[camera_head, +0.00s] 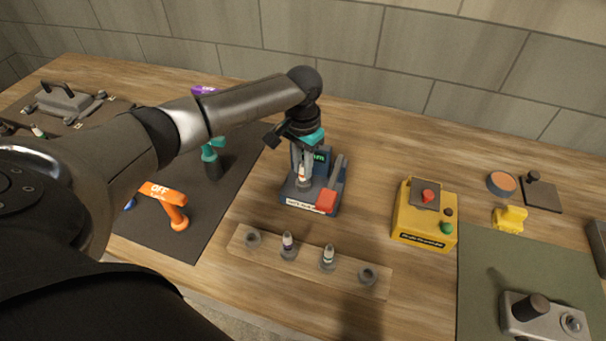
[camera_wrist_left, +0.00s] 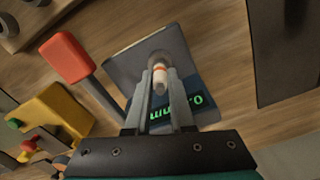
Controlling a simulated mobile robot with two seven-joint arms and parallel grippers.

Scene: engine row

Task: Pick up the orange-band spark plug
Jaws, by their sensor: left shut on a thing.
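The orange-band spark plug (camera_wrist_left: 160,75) is between the fingertips of my left gripper (camera_wrist_left: 160,88) in the wrist view, white with an orange band. In the head view the plug (camera_head: 302,174) stands roughly upright over the base of a blue-grey gauge device (camera_head: 290,198). My left gripper (camera_head: 302,165) reaches down from above and is shut on the plug. Whether the plug's lower end still sits in the device's socket is hard to tell. The device has a green-lit display (camera_head: 320,156) and a red-ended lever (camera_head: 327,200). My right gripper is not in view.
A wooden rack (camera_head: 308,264) in front holds two other spark plugs (camera_head: 288,245) between two empty end seats. A yellow box (camera_head: 425,215) stands to the right. An orange tool (camera_head: 167,205) and a teal tool (camera_head: 211,161) are on the dark mat (camera_head: 190,238) at left.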

